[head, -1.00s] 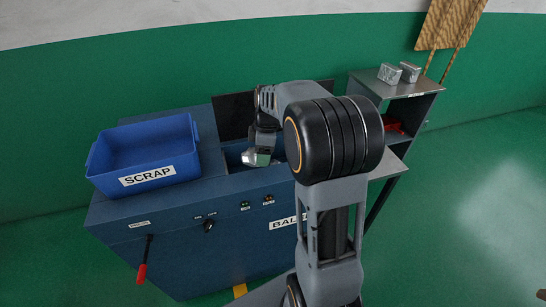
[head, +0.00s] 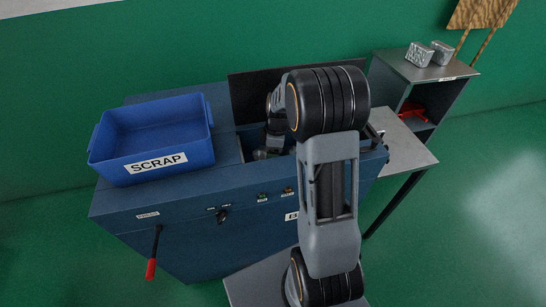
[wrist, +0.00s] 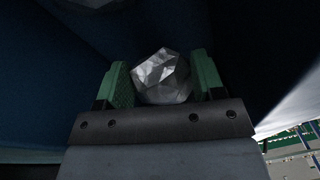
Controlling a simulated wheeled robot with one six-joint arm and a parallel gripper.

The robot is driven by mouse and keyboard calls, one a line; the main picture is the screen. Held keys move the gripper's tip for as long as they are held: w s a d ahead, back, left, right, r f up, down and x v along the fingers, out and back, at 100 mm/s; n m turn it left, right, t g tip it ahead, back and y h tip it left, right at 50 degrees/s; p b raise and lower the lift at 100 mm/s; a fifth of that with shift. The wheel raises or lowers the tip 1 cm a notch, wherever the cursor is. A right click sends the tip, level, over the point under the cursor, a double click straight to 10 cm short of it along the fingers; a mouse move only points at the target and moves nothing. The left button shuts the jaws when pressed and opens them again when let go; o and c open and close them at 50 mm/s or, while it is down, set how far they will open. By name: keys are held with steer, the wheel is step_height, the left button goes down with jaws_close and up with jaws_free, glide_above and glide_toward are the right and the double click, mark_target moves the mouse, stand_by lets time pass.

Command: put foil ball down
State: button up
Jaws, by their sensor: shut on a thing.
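The foil ball (wrist: 162,78) is a crumpled, faceted silver lump in the wrist view. My gripper (wrist: 162,88) is shut on it, with a green-padded finger on each side. In the head view my gripper (head: 268,153) is down in the open bay of the blue baler (head: 180,240), partly hidden by the bay's front edge and my arm. The ball cannot be made out in the head view. Dark blue walls surround the ball in the wrist view; whether it touches the floor of the bay cannot be told.
A blue SCRAP bin (head: 150,165) sits on the baler left of the bay. A dark raised lid (head: 245,95) stands behind it. A grey shelf (head: 425,70) at right holds two silver blocks (head: 420,54). A silvery piece (wrist: 92,3) shows at the wrist view's top edge.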

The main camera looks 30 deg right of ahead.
steer(key=shift+f, duration=1.55)
steer(key=shift+f, duration=0.15)
steer(key=o, duration=1.1)
step_height(320, 180, up, 12)
steer(key=d+f, duration=0.1)
steer(key=d, duration=0.1)
steer(key=s+a+r+m+t+h, duration=0.1)
steer(key=s+a+r+m+t, duration=0.1)
steer(key=s+a+m, duration=0.3)
steer(key=s+a+r+m+t, duration=0.1)
steer(key=s+a+r+m, duration=0.2)
steer(key=s, duration=0.8)
steer(key=a+m, duration=0.2)
steer(key=m, duration=0.2)
steer(key=shift+a+r+m+t+h, duration=0.2)
steer(key=shift+a+m+t+h, duration=0.1)
steer(key=shift+t+h, duration=0.1)
